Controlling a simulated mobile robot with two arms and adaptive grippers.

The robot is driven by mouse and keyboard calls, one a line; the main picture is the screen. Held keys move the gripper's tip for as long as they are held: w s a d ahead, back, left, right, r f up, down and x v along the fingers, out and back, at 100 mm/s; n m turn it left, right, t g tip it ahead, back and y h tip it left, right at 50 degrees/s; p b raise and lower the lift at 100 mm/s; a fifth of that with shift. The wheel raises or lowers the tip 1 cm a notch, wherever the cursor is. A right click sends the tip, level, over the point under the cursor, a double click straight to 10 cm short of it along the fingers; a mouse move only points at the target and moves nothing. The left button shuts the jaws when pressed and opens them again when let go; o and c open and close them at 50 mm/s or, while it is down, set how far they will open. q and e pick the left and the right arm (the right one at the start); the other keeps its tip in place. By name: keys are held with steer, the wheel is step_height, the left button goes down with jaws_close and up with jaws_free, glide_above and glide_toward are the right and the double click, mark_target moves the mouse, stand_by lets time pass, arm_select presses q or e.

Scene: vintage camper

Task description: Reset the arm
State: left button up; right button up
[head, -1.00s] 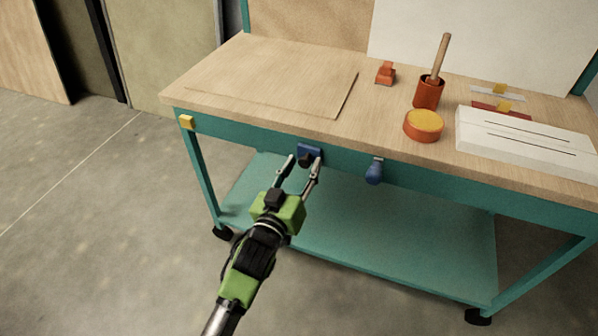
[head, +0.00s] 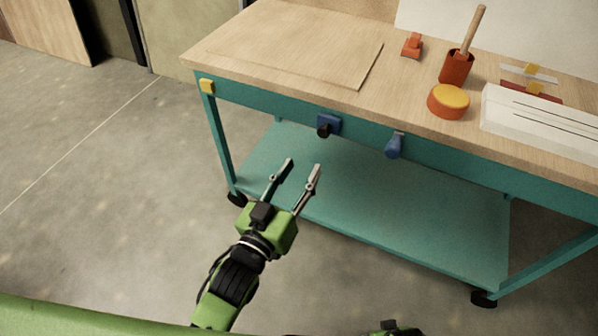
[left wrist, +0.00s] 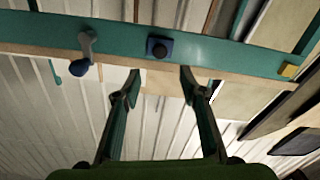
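My left gripper (head: 302,166) is open and empty, in front of the teal workbench frame (head: 450,168) and above its lower shelf in the head view. Its two fingers are spread apart. A black knob on a blue plate (head: 328,124) is on the bench's front rail, beyond the fingertips and apart from them. In the left wrist view the knob (left wrist: 159,48) shows past the gap between the open fingertips (left wrist: 161,74). A blue-handled lever (head: 394,146) hangs on the same rail to the right; it is at the left in the wrist view (left wrist: 82,55). My right gripper is not in view.
On the wooden bench top (head: 235,50) are an orange-and-yellow round tin (head: 448,102), a red holder with a wooden handle (head: 458,66), a small orange object (head: 412,46) and a white slotted block (head: 535,122). A yellow block (head: 207,86) marks the left corner. Open floor (head: 90,200) lies left.

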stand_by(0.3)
